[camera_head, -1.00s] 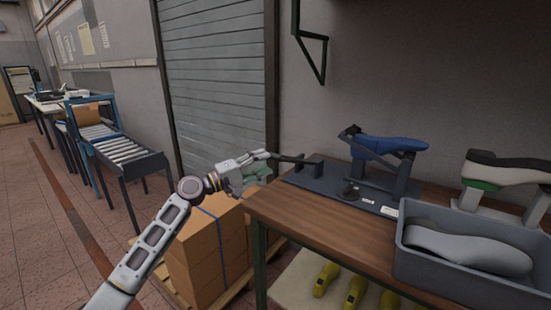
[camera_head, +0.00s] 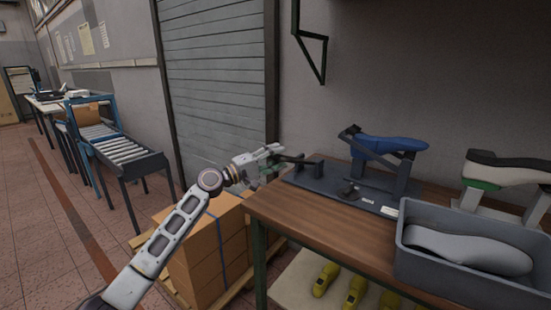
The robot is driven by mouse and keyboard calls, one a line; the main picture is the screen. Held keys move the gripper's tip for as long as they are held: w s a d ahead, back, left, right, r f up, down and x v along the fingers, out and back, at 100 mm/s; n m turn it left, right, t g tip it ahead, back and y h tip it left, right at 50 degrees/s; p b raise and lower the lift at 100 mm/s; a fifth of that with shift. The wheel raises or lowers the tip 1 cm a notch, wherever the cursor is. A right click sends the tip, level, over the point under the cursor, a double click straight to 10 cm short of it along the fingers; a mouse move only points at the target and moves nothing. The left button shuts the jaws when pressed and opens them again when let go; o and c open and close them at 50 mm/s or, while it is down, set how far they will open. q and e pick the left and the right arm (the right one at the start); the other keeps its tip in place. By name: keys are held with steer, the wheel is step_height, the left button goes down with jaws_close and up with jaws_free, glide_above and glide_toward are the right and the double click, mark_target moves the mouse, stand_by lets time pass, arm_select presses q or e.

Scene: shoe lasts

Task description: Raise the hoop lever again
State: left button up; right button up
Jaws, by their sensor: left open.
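The hoop lever (camera_head: 297,160) is a dark bar at the left end of the dark fixture plate (camera_head: 330,186) on the wooden bench. It points left, about level, towards my left gripper (camera_head: 276,158). A blue shoe last (camera_head: 388,144) sits on the fixture's stand, with a dark hoop (camera_head: 362,143) across it. My left gripper is open at the lever's left end, its fingers close around or beside the tip; I cannot tell whether they touch it. My right gripper is not in view.
A grey bin (camera_head: 425,275) with a grey last (camera_head: 470,250) stands at the bench's front right. Another last (camera_head: 505,170) is on a stand behind it. Stacked cartons (camera_head: 205,245) are on a pallet below my left arm. Yellow lasts (camera_head: 326,279) lie on the lower shelf.

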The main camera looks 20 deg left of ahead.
arm_select(q)
steer(key=shift+c, duration=0.3)
jaws_close()
steer(key=shift+r, duration=0.15)
